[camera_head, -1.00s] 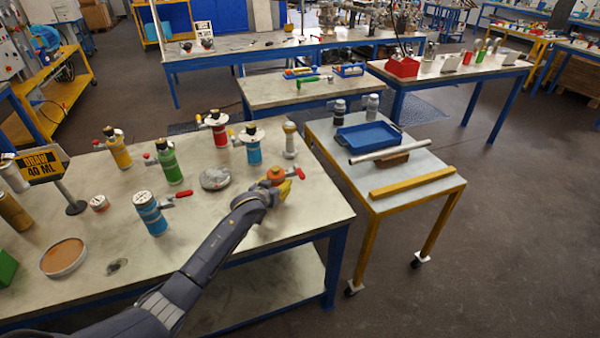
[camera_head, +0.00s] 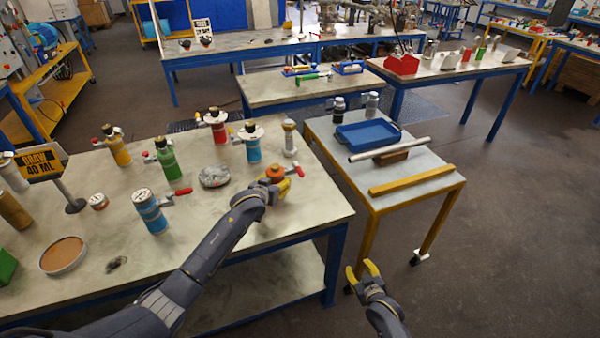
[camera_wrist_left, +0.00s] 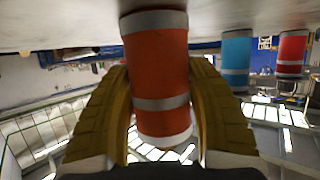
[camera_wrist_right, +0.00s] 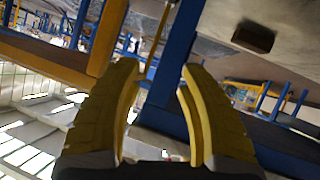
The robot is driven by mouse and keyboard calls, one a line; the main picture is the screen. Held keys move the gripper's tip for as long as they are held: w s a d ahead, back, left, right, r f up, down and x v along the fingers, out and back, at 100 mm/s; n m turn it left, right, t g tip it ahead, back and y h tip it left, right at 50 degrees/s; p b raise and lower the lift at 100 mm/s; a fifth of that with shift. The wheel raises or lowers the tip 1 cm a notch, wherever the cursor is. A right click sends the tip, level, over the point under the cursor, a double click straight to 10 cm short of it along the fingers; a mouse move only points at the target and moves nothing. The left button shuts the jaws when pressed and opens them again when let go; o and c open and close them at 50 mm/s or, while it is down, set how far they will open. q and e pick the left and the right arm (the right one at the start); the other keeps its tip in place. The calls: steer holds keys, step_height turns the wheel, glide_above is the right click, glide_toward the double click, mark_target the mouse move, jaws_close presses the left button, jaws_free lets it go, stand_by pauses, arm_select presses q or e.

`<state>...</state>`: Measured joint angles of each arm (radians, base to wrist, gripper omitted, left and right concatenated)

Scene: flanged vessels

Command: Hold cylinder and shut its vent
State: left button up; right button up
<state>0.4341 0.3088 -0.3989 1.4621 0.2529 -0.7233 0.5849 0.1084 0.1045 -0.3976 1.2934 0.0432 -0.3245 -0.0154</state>
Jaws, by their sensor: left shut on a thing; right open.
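An orange cylinder (camera_head: 275,173) stands near the right edge of the long table, mostly hidden by my left gripper in the head view. A red lever (camera_head: 299,171) sticks out to its right. My left gripper (camera_head: 279,187) is shut around it; in the left wrist view the orange body with grey bands (camera_wrist_left: 160,75) is between the yellow fingers. My right gripper (camera_head: 363,271) is open and empty, low beyond the table's right side. In the right wrist view (camera_wrist_right: 160,100) nothing is between its fingers.
Blue (camera_head: 251,142), red (camera_head: 216,124), green (camera_head: 167,159) and yellow (camera_head: 117,148) cylinders stand on the long table (camera_head: 215,225). A grey lump (camera_head: 214,176) lies left of my left gripper. A cart (camera_head: 432,187) with a blue tray (camera_head: 368,136) stands right; floor separates it from the table.

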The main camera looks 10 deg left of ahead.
steer(key=w+a+r+y, duration=0.1)
steer(key=w+a+r, duration=0.1)
steer(key=r, duration=0.3)
steer(key=w+a+r+t, duration=0.1)
steer(key=w+a+r, duration=0.1)
steer(key=a+r, duration=0.2)
steer(key=w+a+r+n+t+y, duration=0.1)
steer(key=a+r, duration=0.2)
steer(key=r, duration=0.3)
steer(key=shift+w+r+y, duration=0.3)
steer(key=shift+w, duration=0.1)
steer(key=n+t+y, duration=0.1)
steer(key=n+y, duration=0.1)
steer(key=y, duration=0.1)
glide_toward(303, 176)
steer(key=x, duration=1.2)
steer(key=shift+w+a, duration=0.2)
jaws_close()
